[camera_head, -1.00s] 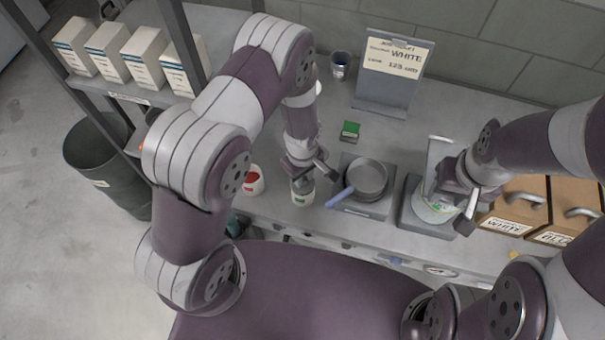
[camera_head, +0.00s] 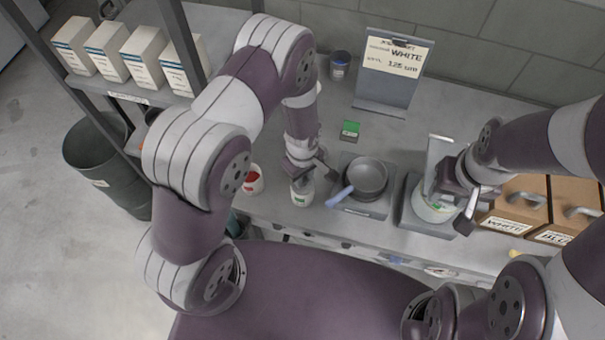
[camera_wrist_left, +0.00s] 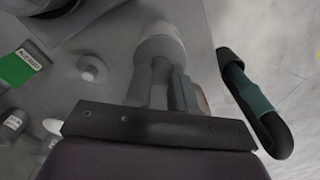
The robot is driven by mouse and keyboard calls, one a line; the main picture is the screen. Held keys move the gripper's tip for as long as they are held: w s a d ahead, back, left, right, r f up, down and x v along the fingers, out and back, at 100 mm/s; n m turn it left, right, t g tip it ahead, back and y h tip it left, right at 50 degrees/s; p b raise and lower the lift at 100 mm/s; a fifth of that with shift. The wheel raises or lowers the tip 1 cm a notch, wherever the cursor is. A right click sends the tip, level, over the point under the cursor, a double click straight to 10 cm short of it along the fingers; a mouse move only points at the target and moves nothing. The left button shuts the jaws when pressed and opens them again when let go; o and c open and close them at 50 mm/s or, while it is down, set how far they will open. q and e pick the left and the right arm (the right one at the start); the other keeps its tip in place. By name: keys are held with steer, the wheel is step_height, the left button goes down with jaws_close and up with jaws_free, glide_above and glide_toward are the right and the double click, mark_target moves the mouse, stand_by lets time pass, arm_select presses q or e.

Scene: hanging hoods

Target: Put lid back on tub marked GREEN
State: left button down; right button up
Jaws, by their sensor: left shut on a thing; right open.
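The white tub with a green label (camera_head: 301,199) stands upright at the bench's front edge. My left gripper (camera_head: 303,178) is directly above it, and its jaws cover most of the tub's top. In the left wrist view, my left gripper (camera_wrist_left: 168,85) has its narrow fingers close together on something at the top of a pale round form (camera_wrist_left: 163,42). It looks like a lid's knob, but the fingers hide the exact grip and whether the lid sits on the rim. My right gripper (camera_head: 465,200) is open beside a pale round vessel (camera_head: 431,208) with a green mark, on a grey stand.
A tub with red (camera_head: 254,180) stands left of the green-labelled one. A dark pan (camera_head: 367,177) with a blue handle is just right. A green card (camera_head: 350,130), a sign (camera_head: 394,70) and a blue cup (camera_head: 340,66) stand behind. Brown boxes (camera_head: 519,203) are at right.

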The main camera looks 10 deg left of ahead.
stand_by(0.4)
arm_select(q)
steer(key=shift+c, duration=2)
jaws_free()
steer(key=shift+r, duration=0.1)
steer(key=shift+r+p, duration=2.85)
steer(key=shift+r, duration=0.55)
jaws_close()
steer(key=shift+f, duration=0.15)
